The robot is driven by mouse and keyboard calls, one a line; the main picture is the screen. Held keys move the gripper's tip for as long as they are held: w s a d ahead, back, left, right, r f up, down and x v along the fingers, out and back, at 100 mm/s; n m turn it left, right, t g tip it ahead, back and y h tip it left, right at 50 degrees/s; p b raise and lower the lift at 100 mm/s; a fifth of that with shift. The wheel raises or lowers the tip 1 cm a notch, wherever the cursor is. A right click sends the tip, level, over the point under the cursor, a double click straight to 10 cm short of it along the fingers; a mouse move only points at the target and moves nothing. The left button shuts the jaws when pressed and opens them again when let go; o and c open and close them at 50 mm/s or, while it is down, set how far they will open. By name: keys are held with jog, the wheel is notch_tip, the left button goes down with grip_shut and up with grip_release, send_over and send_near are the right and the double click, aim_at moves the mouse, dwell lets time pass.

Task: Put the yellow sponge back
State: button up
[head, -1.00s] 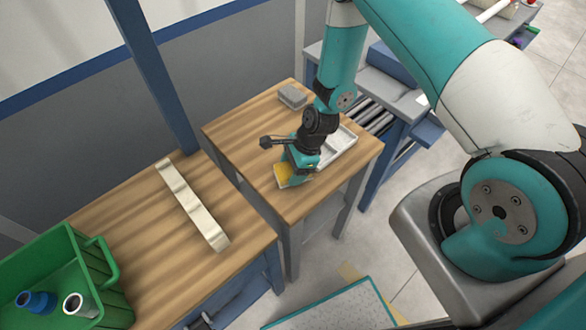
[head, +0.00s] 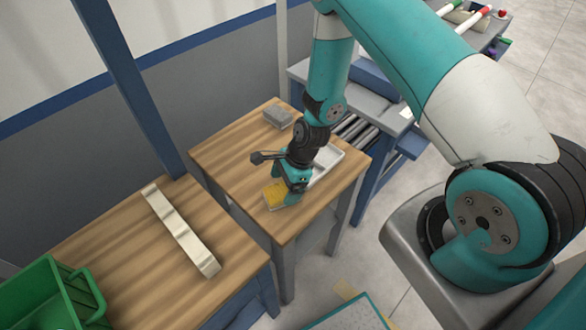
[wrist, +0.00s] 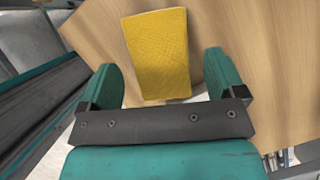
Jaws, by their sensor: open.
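The yellow sponge (head: 275,193) lies near the front edge of the small wooden table (head: 225,158) in the head view. In the wrist view the sponge (wrist: 157,52) shows whole in outline, with its near end between the two teal fingers. My gripper (wrist: 165,80) is open, with a gap between each finger and the sponge. In the head view my gripper (head: 289,190) is just right of the sponge and low over the table. I cannot tell whether it touches the sponge or the table.
A white tray (head: 331,158) stands on the same table behind my gripper. A grey block (head: 278,115) lies at the back. On the left table are a pale notched rack (head: 180,230) and a green crate (head: 48,295). A blue-framed roller stand (head: 370,135) is at the right.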

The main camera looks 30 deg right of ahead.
jog(key=b+v, duration=0.2)
jog(key=v, duration=0.7)
jog(key=s+a+r+n, duration=0.25)
jog(key=r+n, duration=0.25)
jog(key=r, duration=0.3)
jog(key=s+a+r+n, duration=0.1)
jog(key=a+r+n, duration=0.2)
jog(key=r+n, duration=0.35)
jog(key=s+a+r+n, duration=0.3)
jog(key=s+r+n, duration=1)
jog(key=s+n, duration=0.1)
jog(key=shift+s+r, duration=0.3)
jog(key=shift+s, duration=0.05)
